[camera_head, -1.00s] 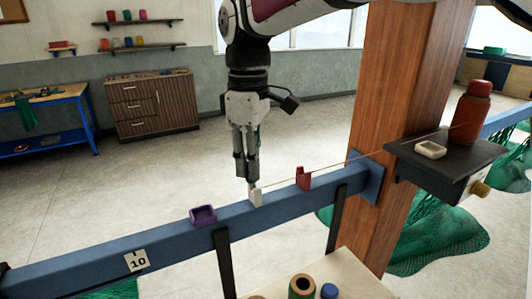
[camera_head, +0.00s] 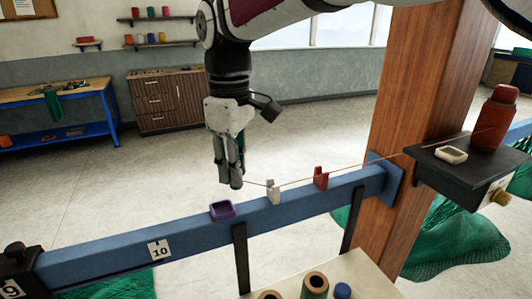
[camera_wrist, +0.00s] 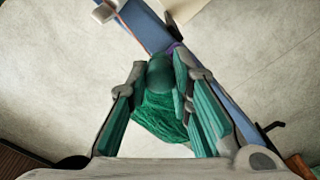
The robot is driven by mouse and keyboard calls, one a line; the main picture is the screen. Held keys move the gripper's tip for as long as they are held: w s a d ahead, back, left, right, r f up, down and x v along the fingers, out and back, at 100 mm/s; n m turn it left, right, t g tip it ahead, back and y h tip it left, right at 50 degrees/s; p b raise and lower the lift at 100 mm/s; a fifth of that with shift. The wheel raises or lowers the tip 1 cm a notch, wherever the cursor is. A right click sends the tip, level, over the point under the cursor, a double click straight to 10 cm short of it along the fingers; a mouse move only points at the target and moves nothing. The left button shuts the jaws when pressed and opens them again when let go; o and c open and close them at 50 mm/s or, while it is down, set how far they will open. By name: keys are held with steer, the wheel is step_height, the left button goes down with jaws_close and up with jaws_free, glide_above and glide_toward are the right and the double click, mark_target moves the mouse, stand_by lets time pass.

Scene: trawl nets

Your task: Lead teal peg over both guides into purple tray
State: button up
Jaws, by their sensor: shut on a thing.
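My gripper (camera_head: 230,184) is shut on the teal peg (camera_wrist: 160,72), which shows between the fingertips in the wrist view. In the head view the fingers mostly hide the peg. The fingertips are above and slightly right of the purple tray (camera_head: 222,211), which sits on the blue beam. The white guide (camera_head: 273,194) and the red guide (camera_head: 321,179) stand on the beam to the right of my gripper. A thin cord runs from the red bottle (camera_head: 494,120) past the red guide and the white guide to my gripper. Whether it rests in both slots is too small to tell.
The blue beam (camera_head: 190,238) crosses the view and meets a wooden post (camera_head: 415,100) at the right. A black shelf (camera_head: 465,172) holds the bottle and a small pale dish (camera_head: 451,155). Spools (camera_head: 314,286) stand below in front. Green netting hangs under the beam.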

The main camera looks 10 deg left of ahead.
steer(key=shift+s+a, duration=0.45)
steer(key=shift+a, duration=0.25)
steer(key=shift+s+a, duration=0.4)
steer(key=shift+a, duration=0.25)
steer(key=shift+f, duration=2.35)
steer(key=shift+f, duration=0.25)
steer(key=o, duration=0.9)
steer(key=shift+o, duration=0.2)
step_height(320, 180, up, 12)
